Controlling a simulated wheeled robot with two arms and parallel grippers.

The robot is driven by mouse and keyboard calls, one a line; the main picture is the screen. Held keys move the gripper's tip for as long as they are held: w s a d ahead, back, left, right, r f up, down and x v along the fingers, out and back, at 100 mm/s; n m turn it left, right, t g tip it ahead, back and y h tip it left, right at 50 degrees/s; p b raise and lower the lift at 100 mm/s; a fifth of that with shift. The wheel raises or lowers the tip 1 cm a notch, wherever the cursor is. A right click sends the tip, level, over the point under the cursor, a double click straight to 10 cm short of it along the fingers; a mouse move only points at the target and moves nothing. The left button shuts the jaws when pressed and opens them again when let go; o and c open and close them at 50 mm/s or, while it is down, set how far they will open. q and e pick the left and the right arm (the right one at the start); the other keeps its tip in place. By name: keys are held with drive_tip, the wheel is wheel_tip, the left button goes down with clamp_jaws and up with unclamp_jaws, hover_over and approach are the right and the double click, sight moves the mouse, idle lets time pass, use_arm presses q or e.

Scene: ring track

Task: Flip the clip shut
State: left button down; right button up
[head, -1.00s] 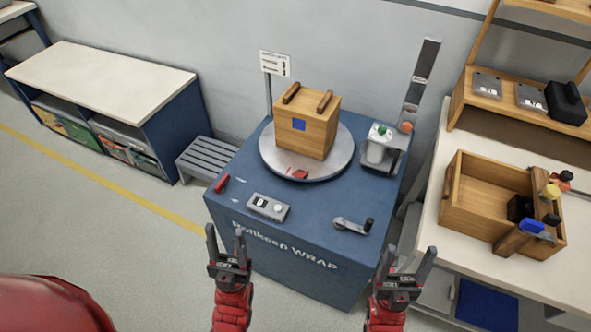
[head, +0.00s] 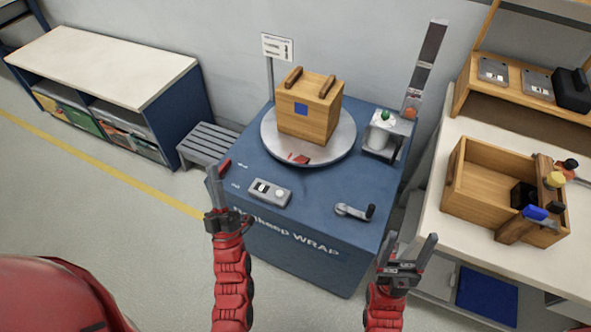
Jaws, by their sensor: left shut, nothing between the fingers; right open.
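A small red clip (head: 299,158) lies at the front rim of the round grey turntable (head: 340,151), below the wooden box (head: 308,108) standing on it. The clip is too small to tell whether it is open or shut. My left gripper (head: 212,172) is shut and empty, pointing up at the left front edge of the blue wrap machine (head: 315,205). It is left of the clip and apart from it. My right gripper (head: 411,240) is open and empty, in front of the machine's right side.
A red lever (head: 224,166) shows just beside my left fingertips. A control box (head: 270,192) and a crank (head: 355,210) sit on the machine's front. A post (head: 424,70) rises at the back right. A workbench with an open wooden crate (head: 470,205) stands right.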

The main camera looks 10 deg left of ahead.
use_arm(q)
drive_tip(key=w+a+f+n+g+h+b, duration=0.1)
drive_tip(key=w+f+n+g+h, duration=0.1)
drive_tip(key=w+f+n+g, duration=0.5)
drive_tip(key=w+a+f+n+g+h, duration=0.15)
drive_tip(key=w+f+n, duration=0.35)
drive_tip(key=f, duration=0.6)
drive_tip(key=d+f+n+g+h, duration=0.1)
drive_tip(key=d+f+n+h, duration=0.1)
drive_tip(key=d+h, duration=0.1)
drive_tip(key=d+f+n+g+h+b, duration=0.1)
drive_tip(key=d+f+n+g+h, duration=0.1)
drive_tip(key=d, duration=0.3)
drive_tip(key=w+d+f+n+g+h, duration=0.1)
drive_tip(key=d+f+n+h, duration=0.1)
drive_tip(key=d+f+h, duration=0.1)
drive_tip(key=shift+d+f+n+g+h, duration=0.1)
drive_tip(key=shift+d+n+g+h, duration=0.1)
drive_tip(key=shift+d+h, duration=0.3)
drive_tip(key=shift+d+f+n+g+h, duration=0.1)
drive_tip(key=shift+d+n+h, duration=0.1)
drive_tip(key=shift+d+h, duration=0.25)
drive_tip(key=shift+d, duration=0.5)
